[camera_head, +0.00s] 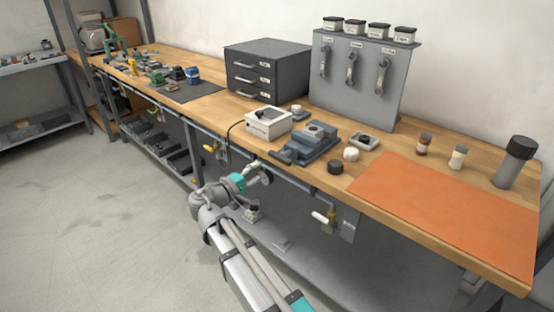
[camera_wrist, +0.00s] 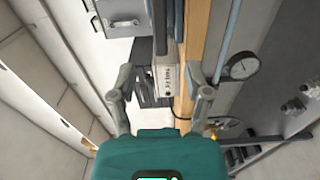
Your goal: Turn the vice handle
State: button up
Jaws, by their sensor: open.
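The blue-grey vice (camera_head: 312,143) sits on the wooden bench near its front edge, right of a white box. My gripper (camera_head: 262,172) is at the bench's front edge, just left of and below the vice's front end. In the wrist view my gripper (camera_wrist: 163,95) is open, its two grey fingers spread apart with nothing gripped. A grey part, perhaps of the vice, runs down from the top between the fingers; I cannot tell whether the handle is there.
The white box (camera_head: 267,123) stands left of the vice. A round gauge (camera_wrist: 239,66) is close beside my right finger in the wrist view. A lever with a pale grip (camera_head: 322,217) hangs under the bench front. An orange mat (camera_head: 445,205) lies clear at right.

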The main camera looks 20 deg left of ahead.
aim_at(277, 159)
jog(key=x, duration=0.9)
jog(key=shift+w+d, duration=0.15)
jog(key=shift+w, duration=0.2)
grip_shut()
